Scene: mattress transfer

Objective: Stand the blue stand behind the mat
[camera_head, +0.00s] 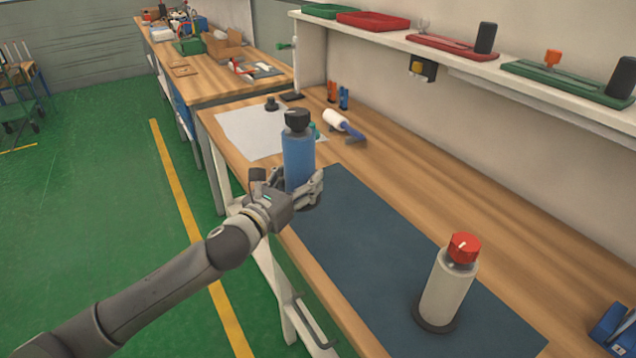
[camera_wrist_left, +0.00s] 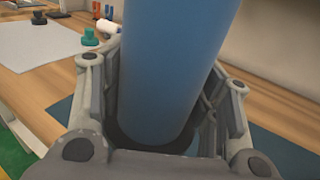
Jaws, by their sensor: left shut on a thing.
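The blue stand (camera_head: 298,160) is an upright blue cylinder with a black knob on top. My left gripper (camera_head: 300,193) is shut around its lower part, near the far left end of the dark blue mat (camera_head: 375,235). In the left wrist view the blue stand (camera_wrist_left: 170,70) fills the middle between the fingers, with a dark ring at its foot. The gripper hides its lower end in the head view, so I cannot tell whether it touches the bench. My right gripper is not in view.
A white cylinder with a red cap (camera_head: 449,285) stands on the near part of the mat. Beyond the mat lie a white sheet (camera_head: 245,130) and a white roller (camera_head: 337,120). Bare wood (camera_head: 440,180) runs along the wall under a shelf (camera_head: 470,70) with trays.

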